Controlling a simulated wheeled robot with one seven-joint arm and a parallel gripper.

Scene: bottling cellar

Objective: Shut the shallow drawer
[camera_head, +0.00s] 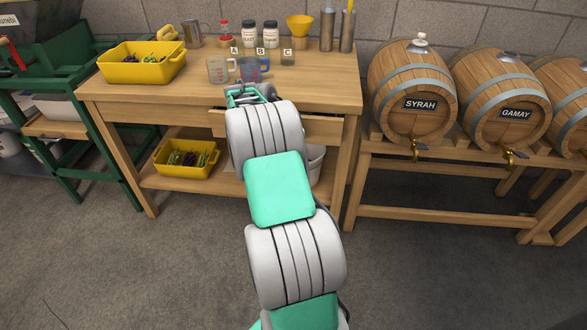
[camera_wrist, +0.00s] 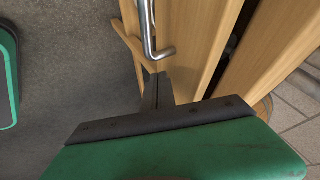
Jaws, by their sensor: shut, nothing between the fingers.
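The shallow drawer (camera_head: 320,127) is under the workbench top, its front mostly hidden behind my arm in the head view. In the wrist view the wooden drawer front (camera_wrist: 195,45) carries a metal bar handle (camera_wrist: 150,30). A dark gap shows behind the front, so the drawer appears to stand partly open. My gripper (camera_wrist: 155,92) is shut and empty, its fingertips close to the drawer front, just below the bent end of the handle. Whether they touch it I cannot tell. In the head view my gripper is largely hidden by my arm.
The workbench (camera_head: 190,88) holds a yellow crate (camera_head: 143,70), measuring jugs (camera_head: 218,70), jars and a yellow funnel (camera_head: 299,24). Another yellow crate (camera_head: 187,170) is on its lower shelf. Barrels (camera_head: 412,95) rest on a stand at right. The floor (camera_head: 150,270) in front is clear.

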